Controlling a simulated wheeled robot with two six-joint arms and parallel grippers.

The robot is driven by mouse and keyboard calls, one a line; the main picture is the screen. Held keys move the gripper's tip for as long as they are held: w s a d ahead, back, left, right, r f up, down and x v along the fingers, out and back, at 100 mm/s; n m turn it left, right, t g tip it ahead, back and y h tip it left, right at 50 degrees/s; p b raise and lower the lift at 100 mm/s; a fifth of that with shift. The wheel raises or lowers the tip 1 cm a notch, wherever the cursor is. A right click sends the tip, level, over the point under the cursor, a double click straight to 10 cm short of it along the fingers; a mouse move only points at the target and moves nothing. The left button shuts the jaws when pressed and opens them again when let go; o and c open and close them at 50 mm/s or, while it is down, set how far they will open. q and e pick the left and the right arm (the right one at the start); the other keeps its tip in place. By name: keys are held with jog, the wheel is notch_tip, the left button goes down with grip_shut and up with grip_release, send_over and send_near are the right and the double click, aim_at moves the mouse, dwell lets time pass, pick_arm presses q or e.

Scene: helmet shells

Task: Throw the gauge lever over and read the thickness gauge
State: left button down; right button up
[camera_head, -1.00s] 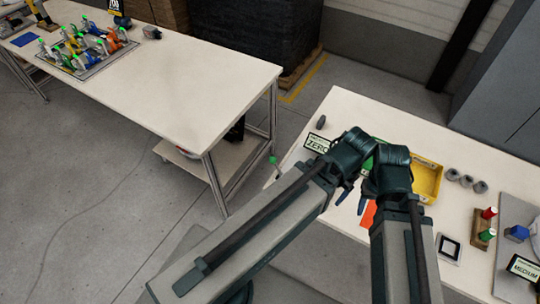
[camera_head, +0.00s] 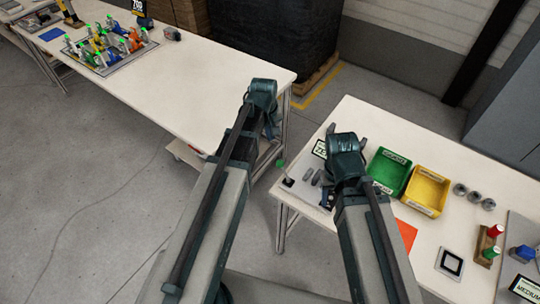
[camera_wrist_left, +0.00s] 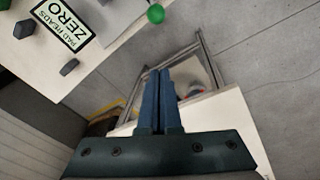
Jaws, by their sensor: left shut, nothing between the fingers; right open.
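The green ball knob (camera_head: 281,162), which looks like the gauge lever's end, sticks out past the left edge of the right-hand bench. It also shows at the top of the left wrist view (camera_wrist_left: 155,13). The "PAD READS ZERO" sign (camera_wrist_left: 62,22) stands near it; my right arm partly covers the sign in the head view. I cannot make out the gauge itself or a reading. My left gripper (camera_head: 272,130) is shut and empty, to the upper left of the knob and apart from it; its fingers (camera_wrist_left: 156,80) touch nothing. My right gripper (camera_head: 346,132) is open over the bench.
A green bin (camera_head: 389,170) and a yellow bin (camera_head: 425,190) stand right of my right gripper. Beyond are grey rings (camera_head: 474,197) and red and green pegs (camera_head: 490,243). A second bench (camera_head: 190,85) lies to the left, its near end clear, with a floor gap between.

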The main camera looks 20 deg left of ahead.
pick_arm(q)
jog(key=shift+f, duration=0.15)
notch_tip(320, 180, down, 10)
jog(key=w+b, duration=0.2)
jog(key=b, duration=0.8)
jog(key=s+d, duration=0.1)
jog(key=s+d+r+p, duration=0.1)
jog(key=s, duration=0.1)
jog(key=shift+s+d+r, duration=0.15)
jog(key=shift+s+d, duration=0.05)
jog(key=shift+d, duration=0.15)
